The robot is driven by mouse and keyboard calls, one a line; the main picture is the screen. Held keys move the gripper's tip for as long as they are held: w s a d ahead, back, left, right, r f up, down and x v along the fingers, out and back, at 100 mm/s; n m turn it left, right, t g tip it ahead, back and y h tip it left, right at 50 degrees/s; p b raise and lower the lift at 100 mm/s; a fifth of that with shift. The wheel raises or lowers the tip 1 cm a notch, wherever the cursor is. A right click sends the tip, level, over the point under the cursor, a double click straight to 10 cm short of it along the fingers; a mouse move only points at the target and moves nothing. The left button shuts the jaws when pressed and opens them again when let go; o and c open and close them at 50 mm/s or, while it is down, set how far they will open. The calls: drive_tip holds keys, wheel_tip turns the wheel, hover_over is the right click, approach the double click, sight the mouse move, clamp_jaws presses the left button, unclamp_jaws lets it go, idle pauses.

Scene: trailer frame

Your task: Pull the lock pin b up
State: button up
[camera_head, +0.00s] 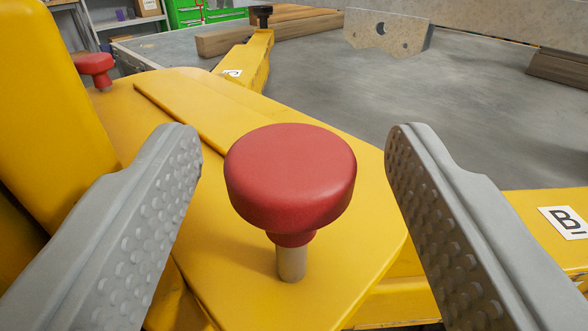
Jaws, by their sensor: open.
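A lock pin with a round red knob (290,178) stands upright in the yellow frame plate (350,200), with a short length of its metal shank bare below the knob. A white label with a "B" (567,222) is on the yellow beam at the right. My gripper (296,150) is open, with one grey studded finger on each side of the red knob. There is a gap between each finger and the knob, so neither finger appears to touch it.
A second red knob (96,66) stands at the far left beside a tall yellow part (45,110). A yellow arm with a "C" label (232,73) and a black knob (262,13) lies behind. Wooden beams (270,30) and a metal bracket (388,32) are at the back. Grey floor is open beyond.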

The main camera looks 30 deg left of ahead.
drive_tip(key=v, duration=1.5)
drive_tip(key=shift+s, duration=0.2)
drive_tip(key=shift+r, duration=0.1)
drive_tip(key=s+a+r+m+t+h, duration=0.35)
drive_tip(key=s+r+h, duration=0.35)
drive_tip(key=s+r, duration=0.75)
drive_tip(key=s+a+f+m+g, duration=0.1)
drive_tip(key=s+a+f, duration=0.1)
drive_tip(key=s, duration=0.9)
drive_tip(key=s+a+f+m+g+h, duration=0.1)
drive_tip(key=s+a+f, duration=0.1)
drive_tip(key=s, duration=0.9)
drive_tip(key=shift+a, duration=0.15)
